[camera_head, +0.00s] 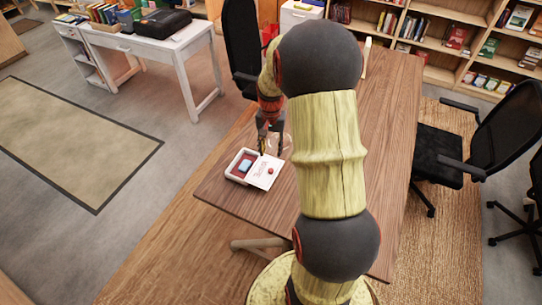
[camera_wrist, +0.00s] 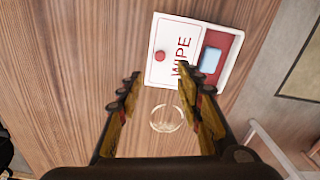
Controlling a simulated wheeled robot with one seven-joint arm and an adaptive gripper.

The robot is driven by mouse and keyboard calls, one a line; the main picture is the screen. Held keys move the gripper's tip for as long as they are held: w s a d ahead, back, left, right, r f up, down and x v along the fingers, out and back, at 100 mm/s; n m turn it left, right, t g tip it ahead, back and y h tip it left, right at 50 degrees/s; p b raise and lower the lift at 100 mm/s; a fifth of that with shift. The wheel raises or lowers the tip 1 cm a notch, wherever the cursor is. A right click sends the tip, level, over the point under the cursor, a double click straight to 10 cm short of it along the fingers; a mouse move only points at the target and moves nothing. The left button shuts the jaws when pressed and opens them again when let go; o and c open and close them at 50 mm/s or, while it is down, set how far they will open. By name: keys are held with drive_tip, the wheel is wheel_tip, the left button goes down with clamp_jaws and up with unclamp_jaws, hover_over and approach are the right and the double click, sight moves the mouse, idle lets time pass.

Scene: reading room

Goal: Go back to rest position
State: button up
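My gripper (camera_head: 268,148) hangs above the near end of the wooden table (camera_head: 225,198), close to a white box. In the wrist view my gripper (camera_wrist: 162,78) has its two fingers spread apart with nothing held between them. The white box (camera_wrist: 165,72) is marked "WIPE" and has a red knob on its panel. A pale blue item (camera_wrist: 210,60) lies in its red-lined opening. The box also shows in the head view (camera_head: 236,176). A clear round glass (camera_wrist: 167,119) stands on the table, seen between the fingers. My arm hides much of the table's middle.
A black office chair (camera_head: 242,45) stands at the table's far left side. More black chairs (camera_head: 455,155) are at the right. A white desk (camera_head: 150,45) with books and a black case is at the back left. Bookshelves (camera_head: 440,75) line the back.

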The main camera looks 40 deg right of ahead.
drive_tip(key=shift+r, duration=0.35)
idle(0.4)
drive_tip(key=s+a+r+n+t, duration=0.2)
drive_tip(key=s+a+r+n, duration=0.2)
drive_tip(key=a+r, duration=0.3)
drive_tip(key=s+a+r+n+t, duration=0.1)
drive_tip(key=s+a+r+n, duration=0.3)
drive_tip(key=a, duration=0.8)
drive_tip(key=s+a+r+n+t, duration=0.2)
drive_tip(key=s+a+r+n, duration=0.1)
drive_tip(key=s+a+r, duration=0.4)
drive_tip(key=a+r, duration=0.3)
drive_tip(key=r, duration=0.1)
drive_tip(key=shift+s+r+n+t, duration=0.3)
drive_tip(key=shift+r+n, duration=0.1)
